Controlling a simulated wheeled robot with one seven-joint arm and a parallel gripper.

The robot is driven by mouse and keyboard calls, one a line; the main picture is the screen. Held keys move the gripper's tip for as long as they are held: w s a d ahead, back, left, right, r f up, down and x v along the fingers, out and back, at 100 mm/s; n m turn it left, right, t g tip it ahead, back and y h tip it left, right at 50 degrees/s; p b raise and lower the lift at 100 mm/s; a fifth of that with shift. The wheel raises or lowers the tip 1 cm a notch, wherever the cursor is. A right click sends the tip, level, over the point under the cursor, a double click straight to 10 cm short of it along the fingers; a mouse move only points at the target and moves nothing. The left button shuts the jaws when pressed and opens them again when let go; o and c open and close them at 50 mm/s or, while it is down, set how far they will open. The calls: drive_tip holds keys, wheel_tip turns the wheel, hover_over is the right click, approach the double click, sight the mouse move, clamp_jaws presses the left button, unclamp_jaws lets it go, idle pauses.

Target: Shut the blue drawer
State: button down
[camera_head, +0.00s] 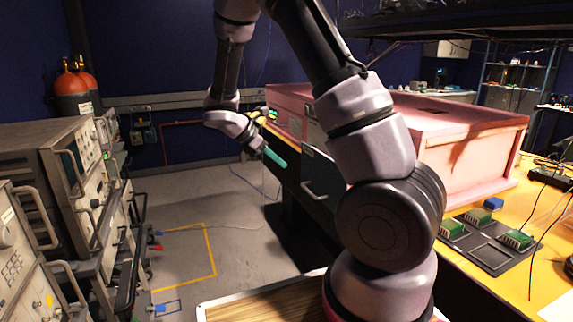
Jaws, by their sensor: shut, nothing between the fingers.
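A dark blue-grey drawer front (328,168) with a pale bar handle (313,191) shows at the left side of the yellow workbench, in the middle of the head view. My arm hides its right part, so I cannot tell how far the drawer stands out. My gripper (278,158), with teal fingertips, is shut and empty. In the picture it lies just left of the drawer front and higher than the handle. I cannot see any contact between them.
A pink foam enclosure (468,128) sits on the yellow workbench (505,203). Green circuit boards (516,239) lie on a black tray at the right. Grey instrument racks (72,165) line the left. Grey floor with yellow tape (212,250) is clear between.

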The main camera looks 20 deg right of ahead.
drive_tip(key=x, duration=0.3)
drive_tip(key=d+r+x, duration=0.1)
drive_tip(key=x, duration=0.6)
drive_tip(key=shift+d+r, duration=0.1)
drive_tip(key=shift+d, duration=0.85)
drive_tip(key=d, duration=2)
drive_tip(key=shift+w+d, duration=0.1)
drive_tip(key=shift+w, duration=0.2)
drive_tip(key=shift+d, duration=0.4)
drive_tip(key=shift+d+r, duration=0.1)
